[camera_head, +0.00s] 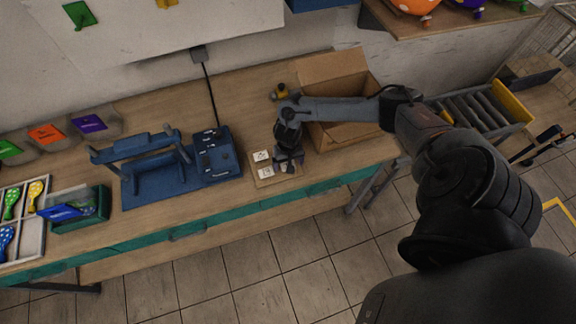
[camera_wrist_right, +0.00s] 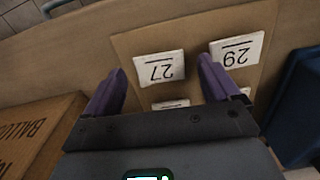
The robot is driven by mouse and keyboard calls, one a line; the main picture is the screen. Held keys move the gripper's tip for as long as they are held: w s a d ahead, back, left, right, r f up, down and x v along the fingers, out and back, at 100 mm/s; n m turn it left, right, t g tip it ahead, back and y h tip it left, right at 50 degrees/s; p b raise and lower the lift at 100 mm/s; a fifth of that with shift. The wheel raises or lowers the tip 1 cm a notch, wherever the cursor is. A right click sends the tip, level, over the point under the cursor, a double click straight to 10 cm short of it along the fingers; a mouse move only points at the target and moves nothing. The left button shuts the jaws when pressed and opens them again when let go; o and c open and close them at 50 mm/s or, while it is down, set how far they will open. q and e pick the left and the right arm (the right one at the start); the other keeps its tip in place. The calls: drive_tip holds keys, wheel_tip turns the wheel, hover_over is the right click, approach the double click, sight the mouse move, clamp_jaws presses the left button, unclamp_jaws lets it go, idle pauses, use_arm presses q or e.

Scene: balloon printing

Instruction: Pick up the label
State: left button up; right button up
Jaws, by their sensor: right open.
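White square labels lie on a tan board (camera_head: 265,181) at the table's front edge. In the right wrist view, a label marked 27 (camera_wrist_right: 159,67) and a label marked 29 (camera_wrist_right: 238,50) show upside down on the board (camera_wrist_right: 205,25). Two more labels are partly hidden by my gripper. My right gripper (camera_head: 289,163) is over the right side of the board in the head view. In the wrist view (camera_wrist_right: 158,85) its purple fingers are apart, with label 27 between and just ahead of them. No label is clearly held. My left gripper is out of view.
An open cardboard box (camera_head: 335,90) stands behind and right of the board, near my right forearm. A blue machine (camera_head: 215,155) stands close to the board's left. A tray of balloons (camera_head: 30,240) is at far left.

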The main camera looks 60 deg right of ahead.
drive_tip(key=shift+f+p, duration=0.25)
drive_tip(key=shift+p, duration=0.1)
idle(0.4)
drive_tip(key=c, duration=1.1)
